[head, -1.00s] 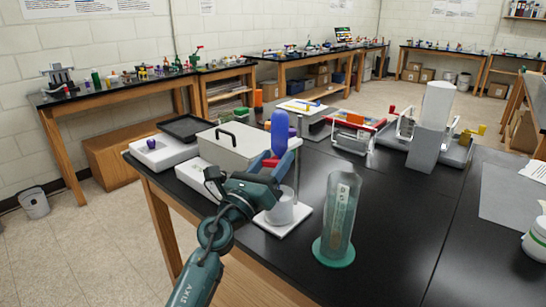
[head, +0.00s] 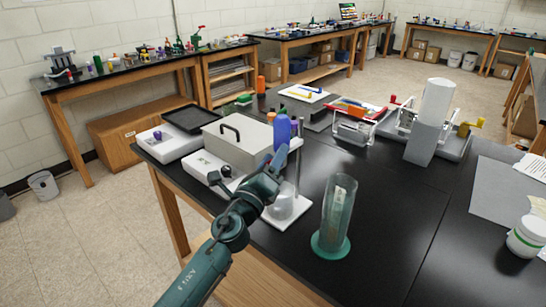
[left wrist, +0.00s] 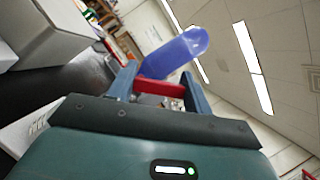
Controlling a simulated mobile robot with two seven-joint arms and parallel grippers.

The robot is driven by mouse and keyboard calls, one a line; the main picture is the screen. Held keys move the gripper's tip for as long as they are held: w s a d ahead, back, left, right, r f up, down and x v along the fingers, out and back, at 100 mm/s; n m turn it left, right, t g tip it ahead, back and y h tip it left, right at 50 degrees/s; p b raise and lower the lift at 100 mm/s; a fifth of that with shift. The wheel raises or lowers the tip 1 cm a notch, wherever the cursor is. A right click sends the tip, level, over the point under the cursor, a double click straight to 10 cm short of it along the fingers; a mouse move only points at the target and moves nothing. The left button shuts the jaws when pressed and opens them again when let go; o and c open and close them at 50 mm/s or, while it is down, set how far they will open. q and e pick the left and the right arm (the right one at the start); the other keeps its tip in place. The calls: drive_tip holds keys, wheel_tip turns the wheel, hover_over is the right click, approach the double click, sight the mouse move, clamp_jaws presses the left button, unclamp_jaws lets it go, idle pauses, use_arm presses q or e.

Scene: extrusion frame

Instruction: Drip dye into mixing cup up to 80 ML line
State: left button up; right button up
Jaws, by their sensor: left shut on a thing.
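The clear mixing cup (head: 284,204) stands upright on a white base, below and right of my left gripper (head: 278,163). A rounded blue bottle (head: 283,130) stands up just above the gripper and hides part of what is behind it. It also shows in the left wrist view (left wrist: 175,54), beyond the fingers. There, my left gripper (left wrist: 158,88) is shut on a red part (left wrist: 160,88) that crosses between its blue-grey fingers. I cannot tell how the red part joins the bottle. The liquid level in the cup is not readable. My right gripper is not in view.
A tall clear cylinder on a green foot (head: 337,222) stands right of the cup. A grey lidded box (head: 237,146) is behind to the left. A white-lidded jar (head: 527,237) stands at the far right. The black tabletop between cylinder and jar is mostly clear.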

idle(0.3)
use_arm(q)
drive_tip(key=o, duration=1)
drive_tip(key=shift+s, duration=0.1)
drive_tip(key=shift+b+v, duration=1)
drive_tip(key=shift+v, duration=5.5)
